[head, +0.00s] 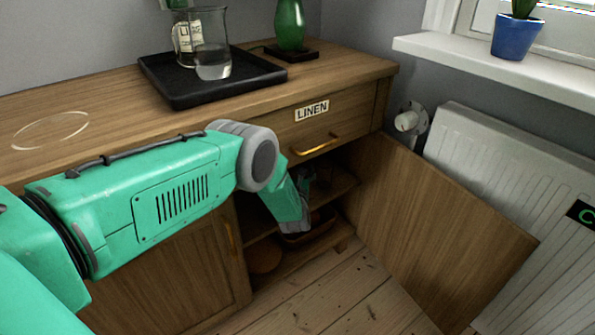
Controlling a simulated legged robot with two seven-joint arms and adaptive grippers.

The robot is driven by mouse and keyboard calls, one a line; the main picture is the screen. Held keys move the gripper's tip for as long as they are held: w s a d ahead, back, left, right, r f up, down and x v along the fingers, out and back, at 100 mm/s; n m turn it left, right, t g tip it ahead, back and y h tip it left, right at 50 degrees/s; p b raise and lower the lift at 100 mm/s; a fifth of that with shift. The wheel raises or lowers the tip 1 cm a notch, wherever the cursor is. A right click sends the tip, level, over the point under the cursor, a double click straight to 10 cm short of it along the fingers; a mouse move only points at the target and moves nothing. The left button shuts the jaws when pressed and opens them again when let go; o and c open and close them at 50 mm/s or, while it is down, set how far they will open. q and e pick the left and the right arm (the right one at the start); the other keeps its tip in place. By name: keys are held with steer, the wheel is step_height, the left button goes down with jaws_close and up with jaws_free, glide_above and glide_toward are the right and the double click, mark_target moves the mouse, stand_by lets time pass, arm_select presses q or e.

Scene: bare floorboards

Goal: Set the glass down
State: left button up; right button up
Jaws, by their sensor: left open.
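A clear glass beaker (212,62) with some liquid in it stands upright on the black tray (180,95) on the cabinet top. My left arm reaches across the front into the open cabinet. A small dark shape near the fingers on that shelf is too dim to tell. I cannot tell whether it is a glass. My right gripper is not in view.
The cabinet door (430,225) stands open to the right, near the radiator (505,190). A green bottle (290,25) stands on a dark base. A labelled jar (183,40) is behind the beaker. A pale ring (50,130) marks the clear left top. A basket (305,232) sits low inside.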

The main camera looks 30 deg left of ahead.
arm_select(q)
steer(key=shift+s+d+p, duration=0.2)
steer(key=shift+s+p, duration=0.15)
steer(key=shift+s, duration=0.1)
steer(key=s+d+f+m+g+h+p, duration=0.35)
steer(key=s+d+m, duration=0.35)
steer(key=s+m, duration=0.55)
steer(key=s+d+f+m+g+h+p, duration=0.25)
steer(key=s+d+m+h, duration=0.35)
steer(key=s+m, duration=0.65)
steer(key=s+r+m+g, duration=0.2)
steer(key=s+m+g, duration=0.2)
steer(key=s+m, duration=0.4)
steer(key=s+r+m+g+b, duration=0.1)
steer(key=s+r+m+g, duration=0.2)
steer(key=s+m, duration=0.6)
steer(key=s+g, duration=0.2)
steer(key=s, duration=0.5)
steer(key=shift+s+r+m, duration=0.3)
steer(key=shift+d+y, duration=0.1)
steer(key=shift+y, duration=0.15)
